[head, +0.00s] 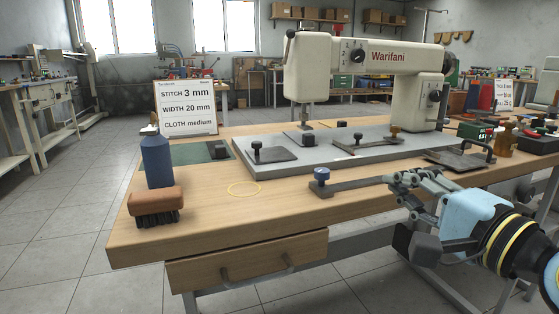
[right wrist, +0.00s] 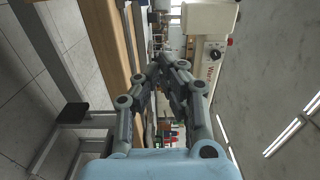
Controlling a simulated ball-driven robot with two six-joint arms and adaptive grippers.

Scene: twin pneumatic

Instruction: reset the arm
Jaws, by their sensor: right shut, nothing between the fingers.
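My left gripper is not in view.
A wooden table (head: 215,222) carries a cream sewing machine (head: 420,60) on a grey plate (head: 275,168). A blue bottle (head: 156,160), a brush (head: 155,203) and a sign (head: 187,107) stand at the left. A blue-knobbed lever (head: 345,186) lies near the gripper. Floor at left is clear.

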